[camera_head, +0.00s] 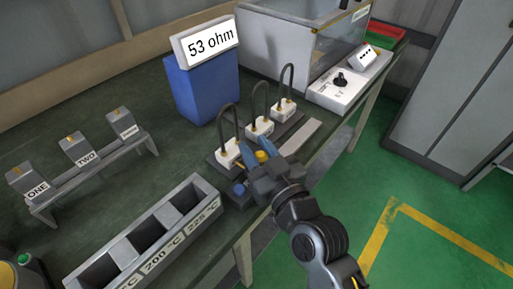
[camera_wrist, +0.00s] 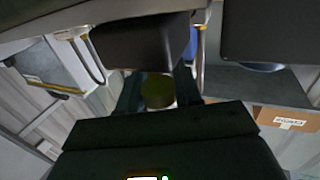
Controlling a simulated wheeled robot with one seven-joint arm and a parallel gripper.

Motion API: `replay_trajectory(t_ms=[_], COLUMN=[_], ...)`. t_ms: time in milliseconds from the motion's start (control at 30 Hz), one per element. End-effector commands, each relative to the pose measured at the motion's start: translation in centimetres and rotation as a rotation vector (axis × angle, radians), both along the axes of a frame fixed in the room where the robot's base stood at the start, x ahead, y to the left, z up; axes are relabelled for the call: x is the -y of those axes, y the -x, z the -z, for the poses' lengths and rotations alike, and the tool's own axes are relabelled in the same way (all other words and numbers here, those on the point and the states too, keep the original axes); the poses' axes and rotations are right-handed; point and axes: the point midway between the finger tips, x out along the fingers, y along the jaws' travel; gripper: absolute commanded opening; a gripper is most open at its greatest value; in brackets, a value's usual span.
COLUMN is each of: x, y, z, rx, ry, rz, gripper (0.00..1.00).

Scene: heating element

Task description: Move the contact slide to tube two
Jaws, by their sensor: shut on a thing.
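My gripper (camera_head: 261,154) is at the near end of a dark rail on the bench, shut on a small yellow knob (camera_head: 262,157), which I take to be the contact slide's. In the wrist view the round, olive-yellow knob (camera_wrist: 157,91) sits between my fingers (camera_wrist: 158,94). The slide's body is mostly hidden by my gripper. Three black looped tubes on white bases stand in a row: a near one (camera_head: 229,151), a middle one (camera_head: 260,126) and a far one (camera_head: 284,106). My gripper is beside the near tube. I cannot read any numbers on the bases.
A blue meter (camera_head: 204,92) reading "53 ohm" stands behind the tubes. A labelled rack (camera_head: 95,168), a bin tray (camera_head: 200,188) and a glass-sided tank (camera_head: 310,45) are also on the bench (camera_head: 140,92).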

Motion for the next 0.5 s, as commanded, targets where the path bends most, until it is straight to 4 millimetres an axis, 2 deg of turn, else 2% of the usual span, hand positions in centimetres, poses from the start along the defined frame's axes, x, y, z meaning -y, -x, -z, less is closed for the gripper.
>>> replay_trajectory(t_ms=[200, 500], x=[0.3, 2.8], y=[-0.5, -3.8], z=[0.3, 0.6], rx=[0.002, 0.005], ry=[-0.001, -0.002], rz=[0.002, 0.003], gripper=[0.0, 0.0])
